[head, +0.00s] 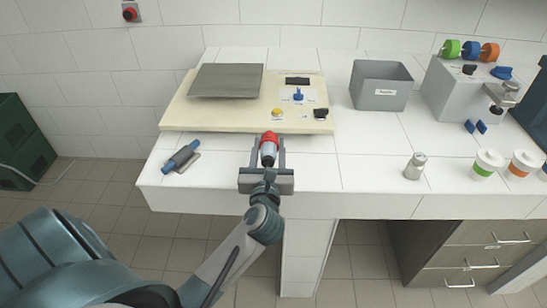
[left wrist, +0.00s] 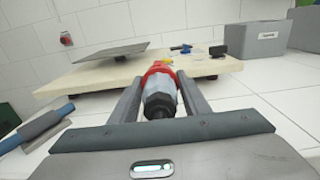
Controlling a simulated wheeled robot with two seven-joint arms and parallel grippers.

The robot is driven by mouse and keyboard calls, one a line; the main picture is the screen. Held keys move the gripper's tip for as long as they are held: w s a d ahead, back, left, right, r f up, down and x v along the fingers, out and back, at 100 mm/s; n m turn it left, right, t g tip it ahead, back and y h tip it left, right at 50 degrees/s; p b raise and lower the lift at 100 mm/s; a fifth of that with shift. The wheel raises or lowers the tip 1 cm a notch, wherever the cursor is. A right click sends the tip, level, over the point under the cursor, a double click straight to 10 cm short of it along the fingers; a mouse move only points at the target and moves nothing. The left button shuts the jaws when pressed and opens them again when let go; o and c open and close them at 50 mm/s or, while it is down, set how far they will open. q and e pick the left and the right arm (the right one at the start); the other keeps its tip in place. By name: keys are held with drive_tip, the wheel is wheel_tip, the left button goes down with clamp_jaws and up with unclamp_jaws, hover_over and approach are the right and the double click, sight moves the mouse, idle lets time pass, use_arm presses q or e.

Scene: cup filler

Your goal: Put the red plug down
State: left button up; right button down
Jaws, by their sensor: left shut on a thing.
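The red plug (head: 269,146) has a red front and a grey and black rear body. My left gripper (head: 268,158) is shut on it, just in front of the cream board's front edge. In the left wrist view the plug (left wrist: 160,88) lies lengthwise between the two fingers of the left gripper (left wrist: 159,95), its red end pointing toward the board. I cannot tell whether the plug touches the white table. My right gripper is not in view.
The cream board (head: 215,118) carries a grey plate (head: 226,80), a yellow button (head: 277,113) and a blue switch (head: 298,95). A blue-handled tool (head: 181,156) lies left. A grey bin (head: 380,86), a metal shaker (head: 415,166) and lidded cups (head: 487,164) stand right. The table's front middle is clear.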

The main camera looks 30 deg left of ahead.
use_arm(q)
drive_tip(key=shift+w+d+f, duration=0.15)
drive_tip(key=shift+w+f, duration=0.4)
drive_tip(key=shift+w, duration=0.3)
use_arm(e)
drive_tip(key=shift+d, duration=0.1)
use_arm(q)
drive_tip(key=shift+f, duration=2)
drive_tip(key=shift+f, duration=0.1)
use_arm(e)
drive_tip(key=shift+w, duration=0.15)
use_arm(q)
drive_tip(key=o, duration=1.4)
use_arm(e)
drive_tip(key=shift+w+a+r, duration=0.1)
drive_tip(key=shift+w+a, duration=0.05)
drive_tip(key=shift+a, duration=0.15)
